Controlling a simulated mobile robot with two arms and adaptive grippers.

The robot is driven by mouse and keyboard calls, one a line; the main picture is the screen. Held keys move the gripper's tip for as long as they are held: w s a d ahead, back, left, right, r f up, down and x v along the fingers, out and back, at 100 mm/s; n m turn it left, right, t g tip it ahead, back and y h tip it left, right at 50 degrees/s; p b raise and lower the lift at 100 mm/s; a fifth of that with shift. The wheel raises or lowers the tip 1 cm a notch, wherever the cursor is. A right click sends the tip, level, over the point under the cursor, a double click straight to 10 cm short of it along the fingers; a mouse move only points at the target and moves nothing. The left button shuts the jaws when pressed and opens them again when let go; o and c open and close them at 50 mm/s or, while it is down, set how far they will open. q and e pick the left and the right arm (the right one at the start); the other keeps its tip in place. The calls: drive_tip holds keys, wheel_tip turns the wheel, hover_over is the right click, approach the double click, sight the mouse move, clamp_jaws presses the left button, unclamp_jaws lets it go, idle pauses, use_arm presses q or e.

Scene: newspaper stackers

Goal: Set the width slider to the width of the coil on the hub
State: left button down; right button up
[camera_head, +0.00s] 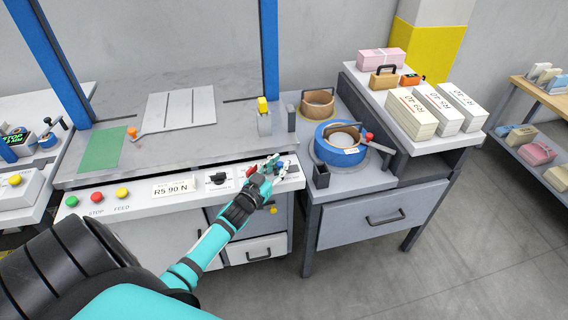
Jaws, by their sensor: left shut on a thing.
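The blue coil (340,156) sits on the hub on the side table, with a pale core and a small label on its side. My left gripper (266,168) reaches to the right part of the machine's front panel. It is shut at the width slider, whose knob is mostly hidden by the fingers. A red part (251,171) shows just left of the fingers. The slider's scale (291,170) shows only in part, and its marks are too small to read. My right gripper is not in view.
The front panel (130,197) has a label reading "R5 90 N", a black rotary switch (217,179) and coloured buttons. A brown coil (317,103) stands behind the blue one. A red-knobbed lever (369,136) is beside the hub. Paper stacks (411,112) stand at right.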

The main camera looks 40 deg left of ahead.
use_arm(q)
drive_tip(key=c, duration=1.2)
unclamp_jaws()
drive_tip(key=shift+s+a, duration=0.25)
drive_tip(key=shift+d, duration=0.1)
drive_tip(key=s, duration=1.2)
drive_tip(key=shift+d, duration=0.4)
